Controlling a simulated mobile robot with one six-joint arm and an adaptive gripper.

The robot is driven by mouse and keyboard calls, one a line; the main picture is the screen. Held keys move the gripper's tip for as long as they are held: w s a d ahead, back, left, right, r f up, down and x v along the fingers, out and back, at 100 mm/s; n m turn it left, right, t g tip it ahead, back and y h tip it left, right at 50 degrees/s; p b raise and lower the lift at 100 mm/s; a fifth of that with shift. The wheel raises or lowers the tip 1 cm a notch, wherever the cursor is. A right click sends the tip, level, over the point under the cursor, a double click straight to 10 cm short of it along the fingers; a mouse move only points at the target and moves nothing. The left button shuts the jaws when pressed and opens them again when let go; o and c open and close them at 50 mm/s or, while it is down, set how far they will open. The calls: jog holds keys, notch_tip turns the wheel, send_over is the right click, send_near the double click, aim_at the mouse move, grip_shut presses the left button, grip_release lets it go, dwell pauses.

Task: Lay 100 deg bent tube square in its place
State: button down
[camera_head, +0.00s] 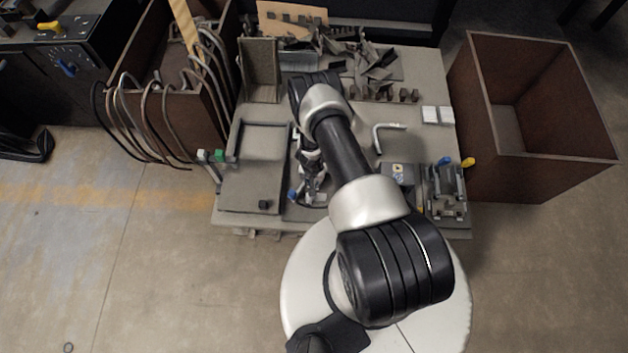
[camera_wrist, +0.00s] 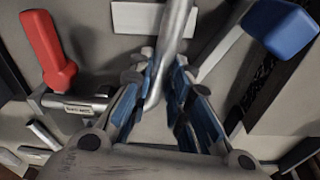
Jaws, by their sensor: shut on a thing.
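My gripper (camera_wrist: 170,110) is shut on a grey metal tube (camera_wrist: 176,35), which stands between its blue-padded fingers and runs up and away in the wrist view. The tube's lower end bends near the fingertips. In the head view my gripper (camera_head: 312,185) is low over the middle front of the table, partly hidden by my arm, and I cannot make out the held tube there. Another bent light tube (camera_head: 378,140) lies on the table right of my arm. Whether the held tube touches anything below is unclear.
A red handle (camera_wrist: 48,48) of a clamp is left of my gripper, and a blue handle (camera_wrist: 281,27) is right. A grey tray (camera_head: 238,190) lies left on the table (camera_head: 425,75). A fixture (camera_head: 447,190) stands right. Brown bins stand left (camera_head: 165,60) and right (camera_head: 545,150).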

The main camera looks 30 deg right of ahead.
jog(key=c, duration=1.4)
grip_release()
jog(key=shift+r, duration=0.15)
jog(key=r, duration=0.7)
jog(key=s+a+r, duration=0.1)
jog(key=r, duration=0.3)
jog(key=shift+r, duration=0.3)
